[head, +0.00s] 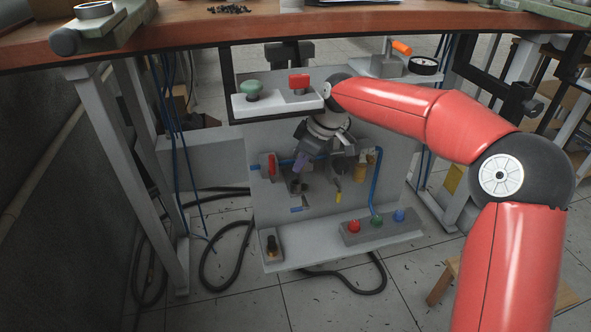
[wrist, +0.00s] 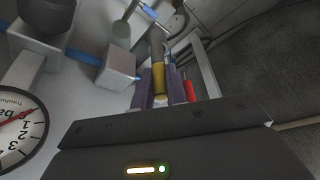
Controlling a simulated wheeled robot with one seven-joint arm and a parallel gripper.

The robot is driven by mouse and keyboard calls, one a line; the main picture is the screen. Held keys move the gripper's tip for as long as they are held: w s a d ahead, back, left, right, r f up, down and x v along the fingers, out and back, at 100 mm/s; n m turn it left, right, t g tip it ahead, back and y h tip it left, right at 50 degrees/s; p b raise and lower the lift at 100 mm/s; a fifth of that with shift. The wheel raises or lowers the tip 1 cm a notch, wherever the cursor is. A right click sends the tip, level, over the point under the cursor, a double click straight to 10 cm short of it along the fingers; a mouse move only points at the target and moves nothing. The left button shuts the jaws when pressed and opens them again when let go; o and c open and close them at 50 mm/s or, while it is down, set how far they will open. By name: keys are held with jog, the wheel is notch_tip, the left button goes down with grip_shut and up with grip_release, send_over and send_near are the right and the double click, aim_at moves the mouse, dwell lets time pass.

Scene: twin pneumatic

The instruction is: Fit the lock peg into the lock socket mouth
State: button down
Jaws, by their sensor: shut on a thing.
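My gripper (head: 300,168) is in front of the upright grey panel, with its purple fingers pointing down and left. In the wrist view the two purple fingers (wrist: 161,88) are shut on a yellow peg (wrist: 158,78) with a grey-brown shaft reaching away from them. I take this to be the lock peg; in the head view it is hard to make out behind the fingers. A grey block with a blue tube (wrist: 118,68) is beside the peg in the wrist view, apart from it. I cannot tell which fitting is the lock socket or see its mouth.
A red handle (head: 271,165) is on the panel left of my gripper. A pressure gauge (wrist: 20,125) is close by. A box with red, green and blue buttons (head: 376,226) is on the lower shelf. A dark, brass-coloured fitting (head: 272,245) stands at that shelf's left end.

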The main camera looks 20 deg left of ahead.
jog(key=x, duration=0.4)
jog(key=shift+a+b, duration=0.15)
jog(key=shift+b, duration=0.2)
jog(key=shift+r, duration=0.1)
jog(key=c, duration=1.4)
grip_release()
